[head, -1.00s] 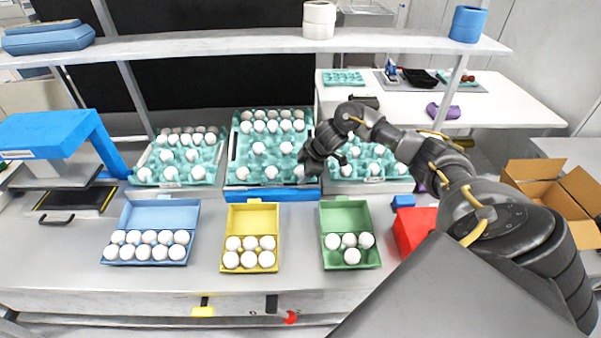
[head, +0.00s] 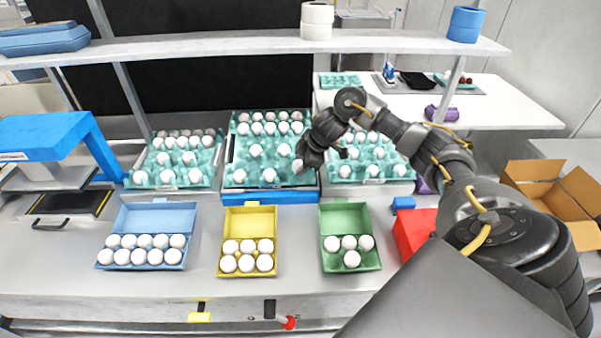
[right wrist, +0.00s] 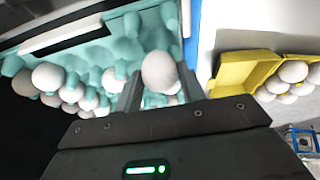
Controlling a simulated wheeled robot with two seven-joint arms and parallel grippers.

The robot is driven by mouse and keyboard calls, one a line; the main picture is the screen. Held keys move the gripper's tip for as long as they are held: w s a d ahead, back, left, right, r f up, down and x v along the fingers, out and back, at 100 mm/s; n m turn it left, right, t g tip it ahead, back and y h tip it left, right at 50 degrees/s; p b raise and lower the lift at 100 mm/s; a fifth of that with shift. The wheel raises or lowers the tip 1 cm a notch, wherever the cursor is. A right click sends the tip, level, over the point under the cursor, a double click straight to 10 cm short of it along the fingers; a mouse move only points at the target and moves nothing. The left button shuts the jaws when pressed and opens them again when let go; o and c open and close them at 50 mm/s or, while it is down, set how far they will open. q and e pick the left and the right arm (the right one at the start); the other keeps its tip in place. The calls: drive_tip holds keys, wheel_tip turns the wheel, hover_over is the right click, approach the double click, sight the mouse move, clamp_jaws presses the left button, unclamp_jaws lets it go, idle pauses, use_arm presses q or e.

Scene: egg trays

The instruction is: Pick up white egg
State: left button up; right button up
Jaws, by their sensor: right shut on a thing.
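My right gripper (head: 306,163) is shut on a white egg (head: 298,166) at the front right corner of the middle teal tray (head: 228,182). The egg is slightly higher than its front-row neighbours. In the right wrist view the white egg (right wrist: 160,72) sits between the two fingers of the right gripper (right wrist: 162,88), above the teal tray (right wrist: 88,58). The gripper's body hides part of the tray's right side. My left gripper is not in view.
Teal egg trays stand left (head: 201,184) and right (head: 337,181) of the middle one. In front are blue (head: 160,217), yellow (head: 250,219) and green (head: 345,214) open cartons with white eggs. A red box (head: 414,230) stands right. A shelf (head: 200,48) runs overhead.

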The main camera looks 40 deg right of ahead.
drive_tip(key=s+a+r+p, duration=0.1)
drive_tip(key=s+a+r, duration=0.5)
drive_tip(key=s+r, duration=0.3)
drive_tip(key=s, duration=0.2)
drive_tip(key=shift+s+a, duration=0.15)
drive_tip(key=shift+s, duration=0.15)
drive_tip(key=shift+w, duration=0.1)
